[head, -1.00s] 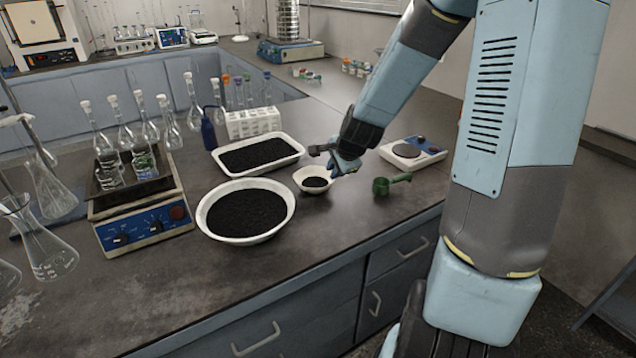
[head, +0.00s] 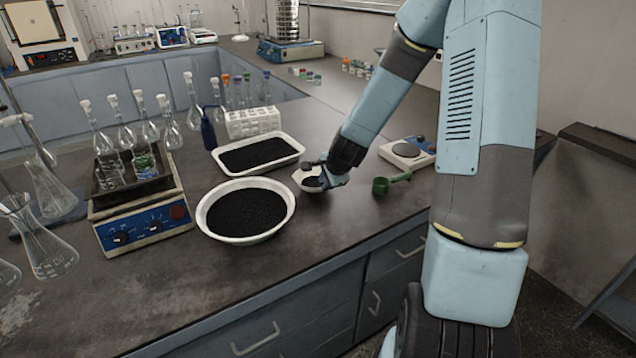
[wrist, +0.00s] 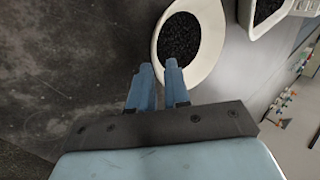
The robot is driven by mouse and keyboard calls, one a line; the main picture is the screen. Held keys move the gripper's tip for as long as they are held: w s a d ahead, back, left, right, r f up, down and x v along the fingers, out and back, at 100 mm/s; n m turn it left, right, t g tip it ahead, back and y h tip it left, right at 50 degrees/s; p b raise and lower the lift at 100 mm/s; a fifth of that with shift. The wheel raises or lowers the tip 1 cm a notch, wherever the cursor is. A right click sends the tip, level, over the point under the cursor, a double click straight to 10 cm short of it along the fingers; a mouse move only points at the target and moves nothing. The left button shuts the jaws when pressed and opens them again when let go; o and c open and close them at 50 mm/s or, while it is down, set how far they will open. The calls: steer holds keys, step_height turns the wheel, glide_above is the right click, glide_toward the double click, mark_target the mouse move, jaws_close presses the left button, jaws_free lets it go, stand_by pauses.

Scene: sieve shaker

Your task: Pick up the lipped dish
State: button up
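In the wrist view the dish (wrist: 211,52) is near the top centre, with a broad pale rim. I see a gap between the fingers; contact with the rim is not clear.
A large white bowl (head: 205,222) and a white tray (head: 298,146) of black granules are close by on the left. A green scoop (head: 381,186) and a small balance (head: 425,158) are on the right. A hotplate (head: 147,232) with flasks stands further left.

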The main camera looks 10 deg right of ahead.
mark_target(319, 192)
steer(key=shift+x, duration=2.65)
steer(key=shift+c, duration=0.3)
jaws_close()
steer(key=shift+r, duration=0.1)
